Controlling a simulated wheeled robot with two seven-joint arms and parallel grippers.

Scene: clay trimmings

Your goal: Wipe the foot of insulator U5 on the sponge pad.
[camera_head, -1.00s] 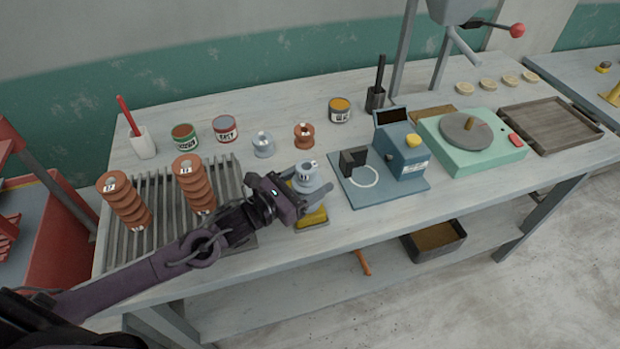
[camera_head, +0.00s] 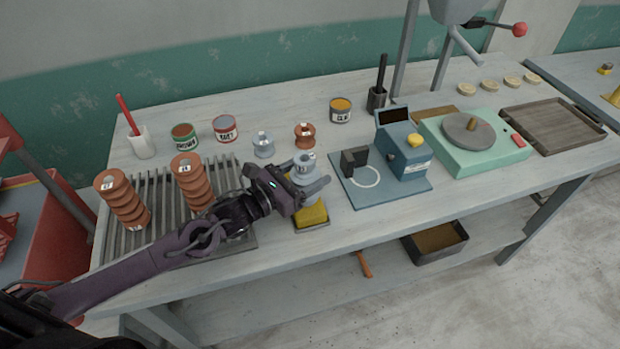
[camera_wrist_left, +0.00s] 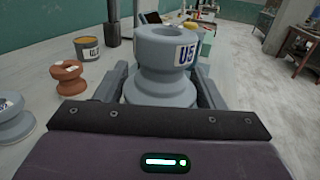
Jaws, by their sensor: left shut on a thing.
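Insulator U5 (camera_head: 304,162) is a small grey-blue spool with ribs and a hole in its top. In the left wrist view it (camera_wrist_left: 166,60) stands upright between the fingers, its U5 label towards the camera. My left gripper (camera_head: 307,181) is shut on it. The sponge pad (camera_head: 312,213) is yellow in a dark tray near the bench's front edge. In the head view the insulator shows just behind and above the pad. Its foot is hidden by the gripper, so I cannot tell whether it touches anything. My right gripper is not in view.
A slatted rack (camera_head: 225,185) with two tall brown insulators stands left. A grey spool (camera_head: 263,146), a brown spool (camera_head: 304,135) and glaze tins (camera_head: 340,110) stand behind. A blue device (camera_head: 403,158) is close on the right, with a green wheel unit (camera_head: 480,152) beyond.

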